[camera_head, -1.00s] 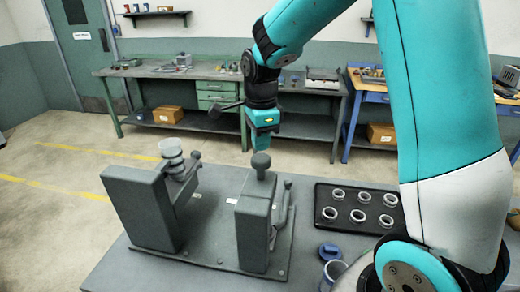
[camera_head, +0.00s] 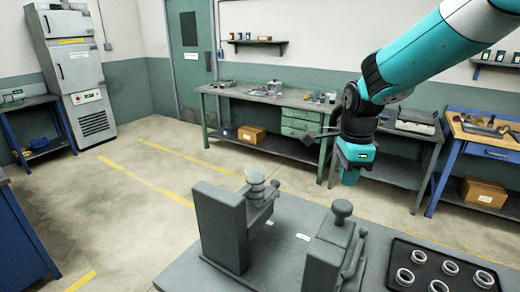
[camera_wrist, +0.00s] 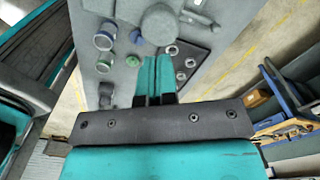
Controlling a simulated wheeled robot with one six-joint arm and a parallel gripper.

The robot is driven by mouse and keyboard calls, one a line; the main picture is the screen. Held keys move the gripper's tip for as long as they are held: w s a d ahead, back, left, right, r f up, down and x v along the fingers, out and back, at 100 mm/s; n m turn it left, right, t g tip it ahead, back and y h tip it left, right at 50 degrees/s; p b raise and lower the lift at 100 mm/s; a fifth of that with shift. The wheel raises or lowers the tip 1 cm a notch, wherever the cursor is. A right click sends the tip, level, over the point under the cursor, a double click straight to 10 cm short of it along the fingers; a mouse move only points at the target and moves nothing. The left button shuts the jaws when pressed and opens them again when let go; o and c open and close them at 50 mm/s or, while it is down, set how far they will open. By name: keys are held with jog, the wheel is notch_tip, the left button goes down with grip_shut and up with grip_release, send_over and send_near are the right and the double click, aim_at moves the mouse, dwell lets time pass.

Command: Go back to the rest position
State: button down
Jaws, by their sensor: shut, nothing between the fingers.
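My gripper (camera_head: 350,178) hangs from the teal arm, pointing down, above and behind the right grinder block in the head view. In the wrist view its two teal fingers (camera_wrist: 153,78) are closed together with nothing between them. The grinder has a left grey block (camera_head: 222,228) with a stack of pale rings (camera_head: 255,175) on its side, and a right grey block (camera_head: 325,258) topped by a round knob (camera_head: 342,208). A black tray (camera_head: 420,249) holds several metal rings at the lower right; it also shows in the wrist view (camera_wrist: 205,49).
A green workbench (camera_head: 265,98) and a blue-legged bench (camera_head: 468,140) stand along the back wall. A tall grey cabinet (camera_head: 68,60) is at the left. Open floor (camera_head: 120,200) lies left of the grinder table. Small cups (camera_wrist: 104,40) stand beside the grinder.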

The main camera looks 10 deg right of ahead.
jog(key=s+a+f+n+y+b, duration=0.2)
jog(key=s+a+n+b, duration=0.3)
jog(key=s+a+n, duration=0.3)
jog(key=s+a+f+n+y+b, duration=0.2)
jog(key=s+a+n+b, duration=0.3)
jog(key=s+a+n, duration=0.4)
jog(key=s+n, duration=0.5)
jog(key=n, duration=0.6)
jog(key=shift+s+a, duration=0.2)
jog(key=shift+s, duration=0.2)
